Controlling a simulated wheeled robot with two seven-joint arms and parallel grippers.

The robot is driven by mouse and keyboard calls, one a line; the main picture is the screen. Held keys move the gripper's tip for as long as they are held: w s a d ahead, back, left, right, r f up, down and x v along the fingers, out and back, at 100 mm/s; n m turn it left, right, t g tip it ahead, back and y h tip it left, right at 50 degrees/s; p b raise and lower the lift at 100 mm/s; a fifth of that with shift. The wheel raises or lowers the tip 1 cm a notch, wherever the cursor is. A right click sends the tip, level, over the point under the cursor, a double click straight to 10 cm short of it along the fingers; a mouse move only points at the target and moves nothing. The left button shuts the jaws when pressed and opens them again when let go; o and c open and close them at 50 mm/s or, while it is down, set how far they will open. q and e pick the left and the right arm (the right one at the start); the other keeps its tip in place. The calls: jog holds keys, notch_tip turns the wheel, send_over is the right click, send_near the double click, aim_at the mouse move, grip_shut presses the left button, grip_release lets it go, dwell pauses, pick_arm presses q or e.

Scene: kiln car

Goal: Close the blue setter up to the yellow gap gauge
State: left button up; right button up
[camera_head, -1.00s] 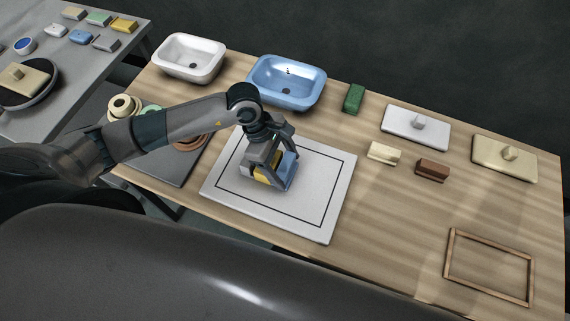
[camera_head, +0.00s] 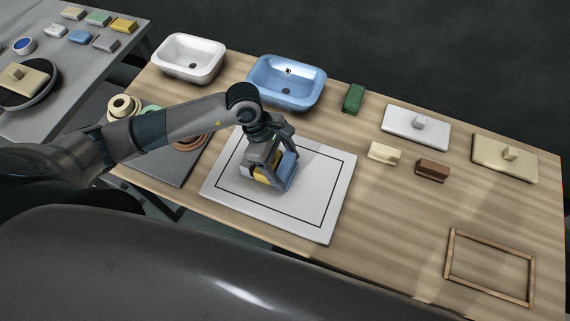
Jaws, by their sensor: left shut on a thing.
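The blue setter (camera_head: 289,167) stands on the white board with a black outline (camera_head: 312,205), inside the outline's left part. The yellow gap gauge (camera_head: 263,178) shows low on the left of the blue setter, partly hidden by my gripper. My left gripper (camera_head: 270,172) points down over both and is shut on the blue setter. The gripper hides whether the setter and the gauge touch. My right gripper is not in view.
A white basin (camera_head: 186,75) and a blue basin (camera_head: 262,90) stand behind. A green block (camera_head: 353,98), cream block (camera_head: 384,153) and brown block (camera_head: 432,170) lie to the right. A wooden frame (camera_head: 449,259) lies at the front right. The board's right part is clear.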

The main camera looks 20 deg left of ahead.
pick_arm(q)
jog(key=shift+f+b, duration=0.2)
jog(key=shift+b, duration=0.1)
dwell(0.5)
jog(key=o, duration=1.3)
jog(key=shift+r, duration=0.1)
jog(key=shift+a+r, duration=0.3)
jog(key=shift+r, duration=0.15)
jog(key=b+v, duration=0.5)
jog(key=v, duration=0.9)
jog(key=shift+w+r, duration=0.1)
jog(key=shift+r, duration=0.2)
jog(key=shift+v, duration=0.85)
